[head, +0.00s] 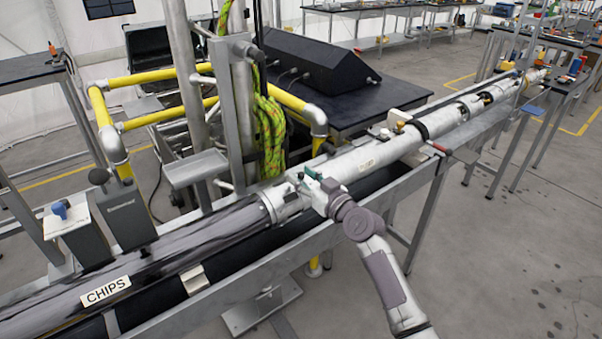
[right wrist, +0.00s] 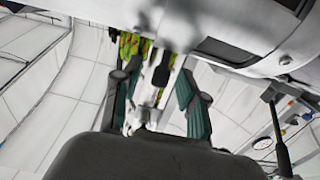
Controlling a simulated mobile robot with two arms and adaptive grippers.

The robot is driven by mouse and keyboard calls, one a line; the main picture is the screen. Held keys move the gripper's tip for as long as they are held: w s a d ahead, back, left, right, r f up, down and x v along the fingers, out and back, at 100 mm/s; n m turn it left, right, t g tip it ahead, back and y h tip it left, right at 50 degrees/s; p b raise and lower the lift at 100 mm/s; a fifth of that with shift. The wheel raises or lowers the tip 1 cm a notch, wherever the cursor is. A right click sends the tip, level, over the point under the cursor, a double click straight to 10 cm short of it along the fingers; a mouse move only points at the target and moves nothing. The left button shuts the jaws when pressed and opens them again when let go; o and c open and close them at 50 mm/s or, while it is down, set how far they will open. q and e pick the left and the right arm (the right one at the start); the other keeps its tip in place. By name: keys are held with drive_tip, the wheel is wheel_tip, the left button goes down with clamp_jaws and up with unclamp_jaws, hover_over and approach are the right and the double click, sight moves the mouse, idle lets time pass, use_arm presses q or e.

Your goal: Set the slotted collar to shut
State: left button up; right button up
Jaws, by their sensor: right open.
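The slotted collar appears to be the pale metal ring (head: 280,203) around the long tube, where the dark clear section meets the white section. My right gripper (head: 308,178) is at the collar's right side, over the tube. In the right wrist view my right gripper (right wrist: 160,80) is open, with green-padded fingers on both sides of a narrow pale metal piece (right wrist: 148,95). I cannot tell whether the fingers touch it. The collar's slot and setting are too small or hidden to read. My left gripper is out of view.
The white tube (head: 365,160) runs along a grey metal frame toward the back right. A post with a green rope (head: 268,130) and yellow rails (head: 140,78) stand behind the collar. A "CHIPS" label (head: 106,291) is on the clear tube. Floor at the right front is clear.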

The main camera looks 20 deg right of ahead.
drive_tip(key=shift+w+a, duration=0.15)
drive_tip(key=shift+w, duration=0.3)
clamp_jaws()
